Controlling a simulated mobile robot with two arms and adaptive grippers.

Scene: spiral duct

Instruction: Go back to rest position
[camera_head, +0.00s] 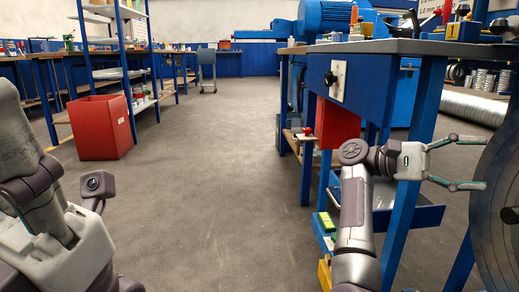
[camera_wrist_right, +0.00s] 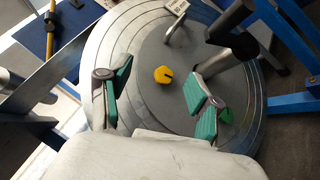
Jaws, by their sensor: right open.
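My right gripper (camera_head: 468,162) is at the right of the head view, its fingers spread and empty, pointing right towards a large grey disc (camera_head: 500,215). In the right wrist view, my right gripper (camera_wrist_right: 160,95) shows its two green-padded fingers wide apart over a round grey surface. A small yellow piece (camera_wrist_right: 164,75) lies on that surface beyond the fingertips, apart from them. My left arm comes in at the left edge of the head view; I cannot make out its gripper's fingers.
A blue workbench (camera_head: 365,80) stands close beside my right arm, with a shelf below. A red bin (camera_head: 101,127) stands on the floor at the left by a blue shelf rack (camera_head: 122,60). The grey floor (camera_head: 215,150) between them is clear. A spiral duct (camera_head: 472,106) lies at the right.

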